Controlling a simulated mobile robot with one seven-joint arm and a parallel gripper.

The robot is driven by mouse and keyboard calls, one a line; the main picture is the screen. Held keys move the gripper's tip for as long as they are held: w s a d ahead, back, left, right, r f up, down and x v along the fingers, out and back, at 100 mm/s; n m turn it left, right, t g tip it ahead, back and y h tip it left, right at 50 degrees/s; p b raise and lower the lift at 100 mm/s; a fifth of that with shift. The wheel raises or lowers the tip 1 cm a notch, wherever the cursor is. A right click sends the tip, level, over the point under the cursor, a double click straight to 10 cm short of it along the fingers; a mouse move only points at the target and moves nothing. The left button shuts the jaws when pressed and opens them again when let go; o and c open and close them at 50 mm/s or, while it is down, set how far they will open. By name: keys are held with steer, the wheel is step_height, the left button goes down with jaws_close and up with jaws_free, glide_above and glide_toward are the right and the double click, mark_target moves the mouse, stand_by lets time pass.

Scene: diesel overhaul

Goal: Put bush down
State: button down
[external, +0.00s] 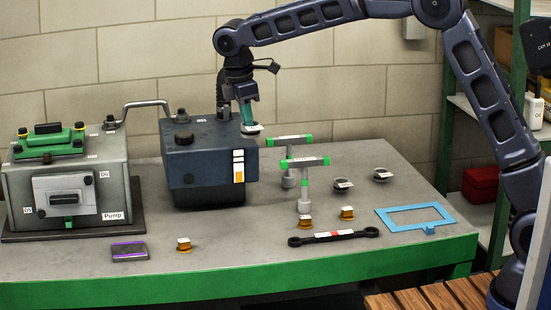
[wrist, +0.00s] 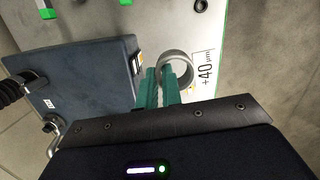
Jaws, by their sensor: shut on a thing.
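My gripper (external: 247,120) has teal fingers and is shut on a grey metal ring, the bush (external: 252,130). It holds the bush in the air near the upper right edge of the dark blue block (external: 208,152). In the wrist view, the bush (wrist: 177,69) sits at the fingertips (wrist: 166,85), with its round bore visible. A white label reading "+40 µm" (wrist: 207,68) shows beside it. Whether the bush touches the block cannot be told.
T-handled tools (external: 304,182) stand right of the block. Two labelled round parts (external: 343,184) (external: 382,175) lie farther right. A grey pump unit (external: 70,180) is left. The bench's right rear is clear.

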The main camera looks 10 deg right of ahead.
steer(key=w+d+n, duration=0.4)
steer(key=w+d, duration=0.2)
steer(key=w, duration=0.5)
steer(key=w+d+n+t+y, duration=0.1)
steer(key=w+d+n, duration=0.4)
steer(key=w, duration=0.7)
steer(key=w+d+n, duration=0.3)
steer(key=w+d, duration=0.5)
steer(key=w, duration=0.3)
steer(key=f, duration=2.5)
steer(key=shift+a+f, duration=0.15)
steer(key=shift+a, duration=0.15)
steer(key=c, duration=1.6)
jaws_free()
steer(key=shift+f, duration=0.1)
steer(key=shift+o, duration=0.2)
step_height(320, 180, up, 12)
steer(key=s, duration=0.1)
steer(key=shift+s+a, duration=0.35)
